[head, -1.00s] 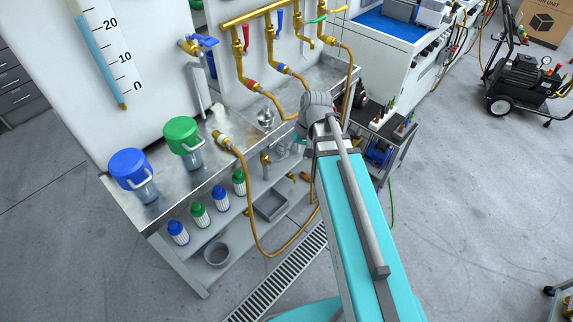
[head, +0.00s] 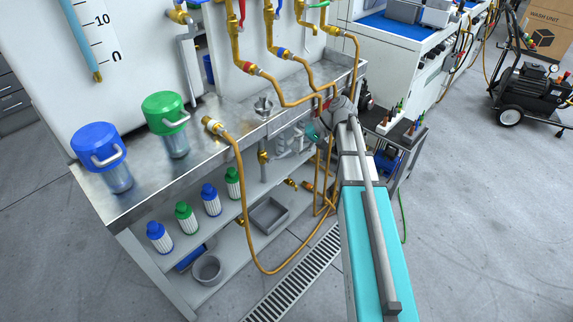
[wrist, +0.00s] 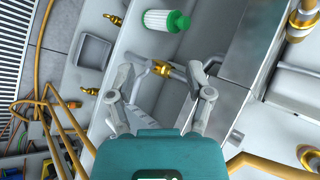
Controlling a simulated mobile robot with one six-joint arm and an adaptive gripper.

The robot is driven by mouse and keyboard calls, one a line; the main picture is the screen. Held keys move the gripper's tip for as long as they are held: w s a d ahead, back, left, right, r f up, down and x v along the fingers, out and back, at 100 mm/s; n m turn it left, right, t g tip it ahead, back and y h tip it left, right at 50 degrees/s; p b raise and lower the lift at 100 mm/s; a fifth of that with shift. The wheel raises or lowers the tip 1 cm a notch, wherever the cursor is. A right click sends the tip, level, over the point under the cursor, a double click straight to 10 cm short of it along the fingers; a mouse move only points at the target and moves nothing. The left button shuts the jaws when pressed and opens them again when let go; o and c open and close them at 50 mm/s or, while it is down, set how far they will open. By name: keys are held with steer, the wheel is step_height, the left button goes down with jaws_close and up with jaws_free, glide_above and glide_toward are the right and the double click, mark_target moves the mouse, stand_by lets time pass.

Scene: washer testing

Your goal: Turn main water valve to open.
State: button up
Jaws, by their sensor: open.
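A brass valve fitting (wrist: 162,69) sits on a grey pipe in the wrist view. It also shows under the counter edge in the head view (head: 263,157). My gripper (wrist: 166,72) is open, with one grey finger on each side of the fitting in the picture. I cannot tell whether either finger touches it or how far off it is. In the head view my gripper (head: 285,143) is small below the counter edge, partly hidden by my arm. No marking for open or closed can be read on the fitting.
A green-capped filter (wrist: 166,20) stands close to the fitting. The metal counter (head: 145,190) lies above the shelf. Brass hoses hang near my arm, one looping from a counter fitting (head: 212,125). A grey tray (head: 268,215) is on the shelf.

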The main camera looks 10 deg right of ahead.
steer(key=w+d+f+y+b, duration=0.35)
steer(key=w+f+b, duration=0.3)
steer(key=b, duration=0.35)
steer(key=t+y+b, duration=0.2)
steer(key=y+b, duration=0.1)
steer(key=b, duration=0.7)
glide_toward(286, 153)
steer(key=v, duration=0.2)
steer(key=shift+w+d+f+m+b, duration=0.15)
steer(key=shift+d+f+m+b, duration=0.05)
steer(key=shift+d+f+b, duration=0.2)
steer(key=shift+w+d+f+m+b, duration=0.2)
steer(key=shift+d+b, duration=0.1)
steer(key=shift+d, duration=0.2)
steer(key=shift+a, duration=0.15)
steer(key=x, duration=0.4)
steer(key=b+x, duration=0.1)
steer(key=x, duration=0.8)
steer(key=shift+a+r+b, duration=0.25)
steer(key=shift+a+b, duration=0.05)
steer(key=shift+b, duration=0.1)
jaws_close()
